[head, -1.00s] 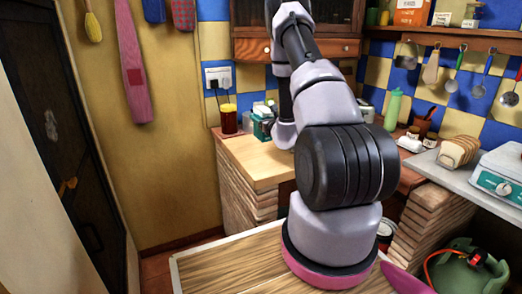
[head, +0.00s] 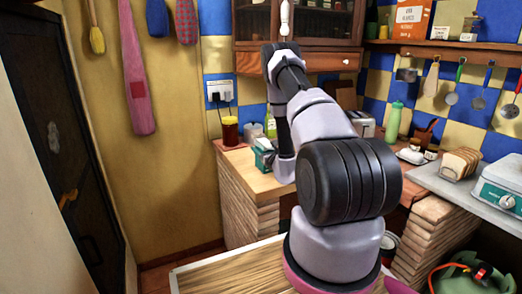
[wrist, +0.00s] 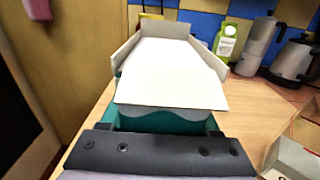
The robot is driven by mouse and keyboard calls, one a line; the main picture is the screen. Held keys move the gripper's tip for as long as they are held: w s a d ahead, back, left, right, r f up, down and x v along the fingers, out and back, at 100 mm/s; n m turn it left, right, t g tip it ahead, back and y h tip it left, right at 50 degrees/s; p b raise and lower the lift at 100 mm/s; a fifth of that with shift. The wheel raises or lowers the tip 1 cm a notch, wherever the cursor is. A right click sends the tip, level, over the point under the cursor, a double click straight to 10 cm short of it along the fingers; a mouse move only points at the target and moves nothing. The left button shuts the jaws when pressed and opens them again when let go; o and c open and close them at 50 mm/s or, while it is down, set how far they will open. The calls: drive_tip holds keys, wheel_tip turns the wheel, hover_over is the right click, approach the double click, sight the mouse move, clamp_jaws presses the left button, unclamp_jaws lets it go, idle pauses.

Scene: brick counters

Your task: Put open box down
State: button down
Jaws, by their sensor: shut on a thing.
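The open box (wrist: 170,92) fills the middle of the wrist view, with pale flaps spread outward and teal sides below. My gripper (wrist: 160,128) is shut on its near end. In the head view a teal part of the box (head: 264,152) shows left of my arm, over the corner counter (head: 250,178). My fingers are hidden behind my arm there. The box is at or just above the wooden top (wrist: 250,105); I cannot tell if it touches.
A green bottle (wrist: 228,42), a moka pot (wrist: 260,45) and a kettle (wrist: 295,60) stand beyond the box to the right. A pale box-like object (wrist: 292,155) is at the near right. A red jar (head: 230,131) stands at the counter's back left.

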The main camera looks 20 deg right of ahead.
drive_tip(key=shift+c, duration=0.6)
unclamp_jaws()
drive_tip(key=s, duration=1.2)
drive_tip(key=shift+d+r, duration=0.15)
drive_tip(key=shift+d, duration=0.05)
drive_tip(key=shift+s, duration=0.1)
